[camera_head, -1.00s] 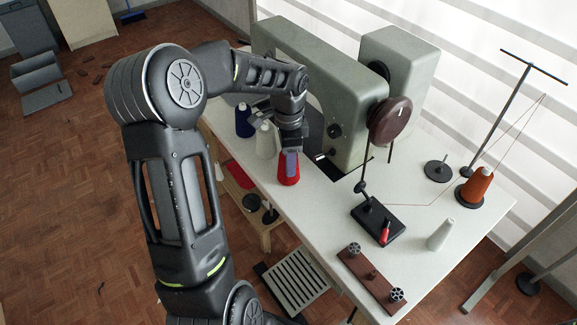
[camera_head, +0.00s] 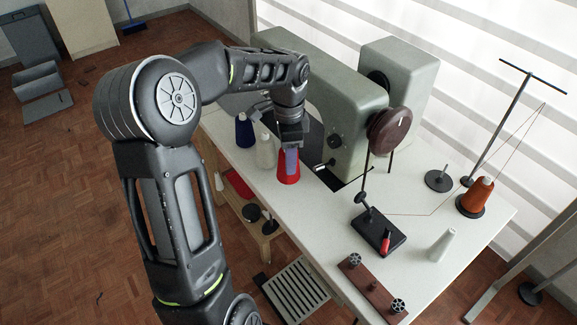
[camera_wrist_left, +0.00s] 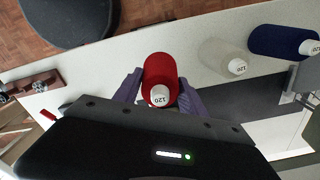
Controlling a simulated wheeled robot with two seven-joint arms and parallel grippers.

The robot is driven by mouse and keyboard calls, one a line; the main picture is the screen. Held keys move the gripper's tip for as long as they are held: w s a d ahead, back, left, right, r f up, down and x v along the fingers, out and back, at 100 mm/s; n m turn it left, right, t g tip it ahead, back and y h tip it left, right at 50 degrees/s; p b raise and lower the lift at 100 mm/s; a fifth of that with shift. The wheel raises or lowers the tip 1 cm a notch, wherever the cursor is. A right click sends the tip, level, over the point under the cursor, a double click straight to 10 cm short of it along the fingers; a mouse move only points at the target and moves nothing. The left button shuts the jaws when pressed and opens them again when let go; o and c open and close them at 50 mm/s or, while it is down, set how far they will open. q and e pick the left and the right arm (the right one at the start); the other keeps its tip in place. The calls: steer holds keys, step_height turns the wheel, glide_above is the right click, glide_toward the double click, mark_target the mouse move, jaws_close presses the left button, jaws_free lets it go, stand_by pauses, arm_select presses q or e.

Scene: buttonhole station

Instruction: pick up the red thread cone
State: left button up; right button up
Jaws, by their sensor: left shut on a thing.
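The red thread cone (camera_head: 288,174) stands upright on the white table near its front edge, beside the sewing machine. My left gripper (camera_head: 290,160) comes down on it from above and is shut on it. In the left wrist view the red cone (camera_wrist_left: 160,80), with a white "120" top, sits between the two purple fingers of my left gripper (camera_wrist_left: 160,92), one on each side. I cannot tell whether the cone's base is clear of the table. My right gripper does not show.
A cream cone (camera_head: 265,152) and a blue cone (camera_head: 245,132) stand left of the red one. The grey-green sewing machine (camera_head: 345,110) is close on the right. Further right are a black-based stand (camera_head: 378,230), a white empty cone (camera_head: 442,245) and an orange cone (camera_head: 476,196).

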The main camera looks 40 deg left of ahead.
arm_select(q)
step_height(320, 180, up, 5)
steer(key=shift+r, duration=0.2)
stand_by(0.6)
